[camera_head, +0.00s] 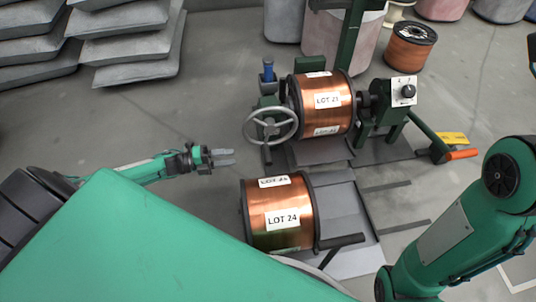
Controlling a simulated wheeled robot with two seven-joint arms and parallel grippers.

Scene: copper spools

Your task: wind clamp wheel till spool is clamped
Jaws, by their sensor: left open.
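The clamp wheel (270,126), a grey spoked handwheel, stands on the left side of the green winding stand. A copper spool marked LOT 21 (340,118) sits in the stand, between the wheel side and the right-hand post with a dial (408,91). How tightly the spool is held cannot be told. My left gripper (222,157) is open and empty, apart from the wheel, to its lower left, with its fingers pointing right. My right gripper is out of the picture; only part of my right arm shows at the lower right.
A second copper spool, LOT 24 (268,235), rests in front of the stand on a grey plate (352,260). An orange-tipped lever (462,154) sticks out at right. Grey sacks (130,50) are stacked at upper left. Another copper spool (410,50) stands behind. Floor left of the wheel is clear.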

